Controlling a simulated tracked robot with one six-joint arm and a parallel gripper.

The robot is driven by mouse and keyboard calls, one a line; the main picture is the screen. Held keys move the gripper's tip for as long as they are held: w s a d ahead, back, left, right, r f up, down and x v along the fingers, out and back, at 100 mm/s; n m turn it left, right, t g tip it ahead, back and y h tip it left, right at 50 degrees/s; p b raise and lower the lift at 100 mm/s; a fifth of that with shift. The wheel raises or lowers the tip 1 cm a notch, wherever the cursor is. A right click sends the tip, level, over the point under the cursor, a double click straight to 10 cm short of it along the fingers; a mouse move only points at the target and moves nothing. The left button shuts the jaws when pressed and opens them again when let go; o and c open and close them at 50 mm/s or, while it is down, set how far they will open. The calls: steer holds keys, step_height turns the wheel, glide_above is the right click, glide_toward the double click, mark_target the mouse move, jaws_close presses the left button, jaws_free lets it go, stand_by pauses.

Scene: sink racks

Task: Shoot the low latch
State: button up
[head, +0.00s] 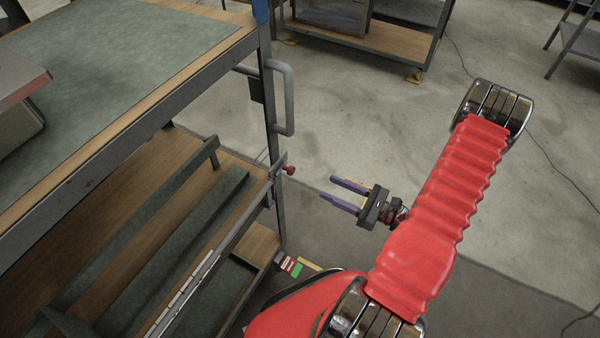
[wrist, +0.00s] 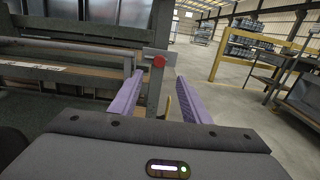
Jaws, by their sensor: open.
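The low latch is a grey metal bolt (head: 277,168) with a red knob (head: 289,170), at the corner post of the rack's lower level. In the wrist view the red knob (wrist: 159,62) shows between and just beyond my fingertips, in front of a pale plate (wrist: 150,53). My gripper (head: 328,188) has two purple fingers and is open and empty. It is to the right of the knob in the head view, apart from it, with the fingers pointing towards the post. The fingers also show in the wrist view (wrist: 159,78).
The rack's upper shelf (head: 130,40) has a green mat, and a grey pull handle (head: 288,98) sits on its post above the latch. The lower wooden shelf (head: 150,170) holds long green rails. Open concrete floor lies to the right. Another bench (head: 375,40) stands further back.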

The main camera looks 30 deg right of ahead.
mark_target(293, 171)
steer(key=shift+x, duration=6.2)
jaws_close()
